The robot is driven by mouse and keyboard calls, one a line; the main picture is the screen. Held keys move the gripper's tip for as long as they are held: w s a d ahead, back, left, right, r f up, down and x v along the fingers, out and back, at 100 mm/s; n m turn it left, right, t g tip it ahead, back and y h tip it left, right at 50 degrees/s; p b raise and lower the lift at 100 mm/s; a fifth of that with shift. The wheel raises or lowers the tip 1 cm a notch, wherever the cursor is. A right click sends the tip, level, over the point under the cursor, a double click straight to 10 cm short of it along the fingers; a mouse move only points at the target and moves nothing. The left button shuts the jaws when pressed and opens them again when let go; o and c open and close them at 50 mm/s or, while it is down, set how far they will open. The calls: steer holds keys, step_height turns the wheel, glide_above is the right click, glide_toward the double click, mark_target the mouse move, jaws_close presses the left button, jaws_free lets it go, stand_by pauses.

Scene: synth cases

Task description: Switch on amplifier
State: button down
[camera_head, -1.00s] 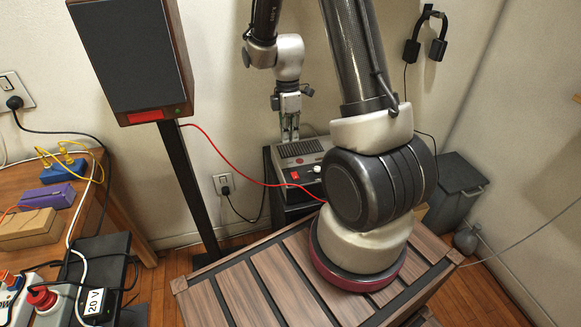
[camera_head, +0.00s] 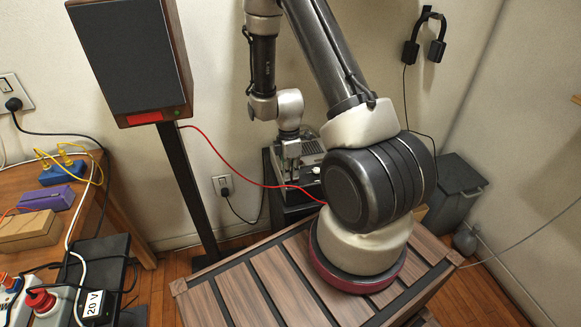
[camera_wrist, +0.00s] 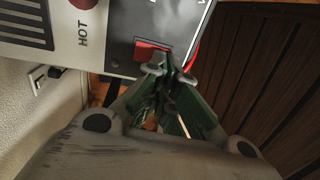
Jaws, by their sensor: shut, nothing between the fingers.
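The amplifier (camera_head: 312,158) stands on a dark stand by the back wall, partly hidden behind my gripper (camera_head: 291,181) in the head view. In the wrist view its dark front panel (camera_wrist: 125,38) shows with white lettering, and a red rocker switch (camera_wrist: 150,51) sits near the panel's lower edge. My gripper (camera_wrist: 170,72) is shut and empty, with green-sided fingers. Its fingertips are right at the switch and overlap its lower right part in the picture. I cannot tell whether they touch it or which way the switch is set.
A tall speaker (camera_head: 130,55) on a black post stands at left, with a red cable (camera_head: 240,180) running right from it. A wall socket (camera_head: 222,185) is left of the amplifier. A grey bin (camera_head: 458,190) stands at right. A wooden desk (camera_head: 110,205) is at left.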

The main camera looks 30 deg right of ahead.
mark_target(291, 182)
steer(key=shift+s+f, duration=0.15)
steer(key=shift+f, duration=0.15)
stand_by(0.5)
steer(key=shift+w+d+r, duration=0.2)
steer(key=shift+w+r, duration=0.05)
steer(key=shift+w, duration=0.5)
steer(key=shift+r, duration=0.1)
steer(key=shift+w+r, duration=0.1)
steer(key=shift+r, duration=0.3)
step_height(291, 182, up, 13)
steer(key=s, duration=0.1)
steer(key=shift+s+a, duration=0.25)
steer(key=shift+s, duration=0.15)
